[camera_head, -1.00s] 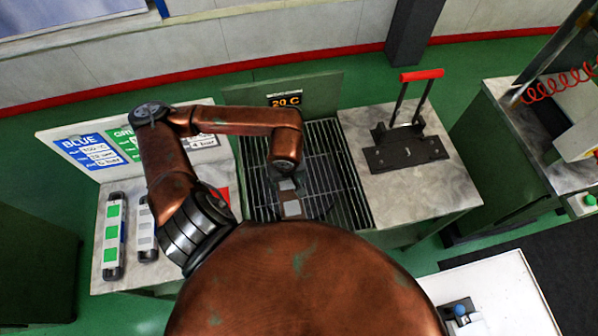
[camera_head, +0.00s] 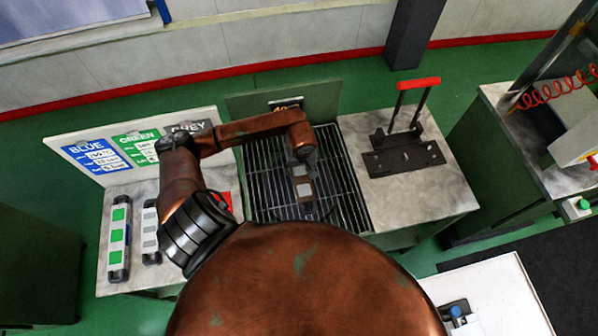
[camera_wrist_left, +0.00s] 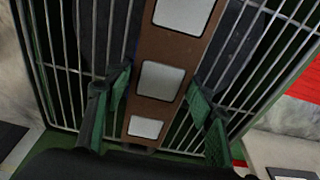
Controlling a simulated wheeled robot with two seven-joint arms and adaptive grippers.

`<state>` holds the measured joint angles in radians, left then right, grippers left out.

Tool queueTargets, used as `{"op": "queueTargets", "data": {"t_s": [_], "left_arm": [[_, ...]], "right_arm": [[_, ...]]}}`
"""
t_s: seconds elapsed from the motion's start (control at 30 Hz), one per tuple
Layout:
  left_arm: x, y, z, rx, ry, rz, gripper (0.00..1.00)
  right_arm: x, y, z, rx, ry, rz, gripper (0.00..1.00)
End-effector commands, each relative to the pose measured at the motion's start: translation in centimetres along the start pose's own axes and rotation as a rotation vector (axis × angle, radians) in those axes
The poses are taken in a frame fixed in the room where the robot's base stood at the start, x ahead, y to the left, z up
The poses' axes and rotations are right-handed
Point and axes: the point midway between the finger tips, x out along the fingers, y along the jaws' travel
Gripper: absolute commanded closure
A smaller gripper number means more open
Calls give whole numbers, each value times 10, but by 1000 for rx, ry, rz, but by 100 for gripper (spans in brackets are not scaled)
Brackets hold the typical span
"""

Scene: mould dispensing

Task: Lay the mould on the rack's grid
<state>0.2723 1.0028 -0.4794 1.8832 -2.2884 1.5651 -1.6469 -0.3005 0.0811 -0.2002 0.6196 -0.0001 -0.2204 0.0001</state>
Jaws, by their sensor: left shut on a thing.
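The mould (camera_head: 304,190) is a narrow brown bar with a row of pale square cavities. It is over the rack's grid (camera_head: 345,185), near the middle. My left gripper (camera_head: 301,164) is shut on the mould, with its arm reaching in from the left. In the left wrist view the mould (camera_wrist_left: 150,107) runs between the two green-lined fingers of the gripper (camera_wrist_left: 160,95), with the grid bars (camera_wrist_left: 60,70) behind it. Whether the mould touches the bars cannot be told. My right gripper is not in view.
A black press-like fixture with a red handle (camera_head: 418,83) stands on the counter (camera_head: 425,195) right of the rack. Two cased strips, one green (camera_head: 118,240) and one grey (camera_head: 150,232), lie at left. A sign board (camera_head: 75,135) stands behind them.

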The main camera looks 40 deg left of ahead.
Motion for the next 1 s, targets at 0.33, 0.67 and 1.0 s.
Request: {"op": "queueTargets", "data": {"t_s": [0.33,0.67,1.0], "left_arm": [[22,0,5,1,-1,1,100],[26,-1,6,1,-2,-3,48],[25,-1,6,1,-2,-2,32]], "right_arm": [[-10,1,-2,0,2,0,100],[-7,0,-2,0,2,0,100],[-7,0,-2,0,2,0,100]]}}
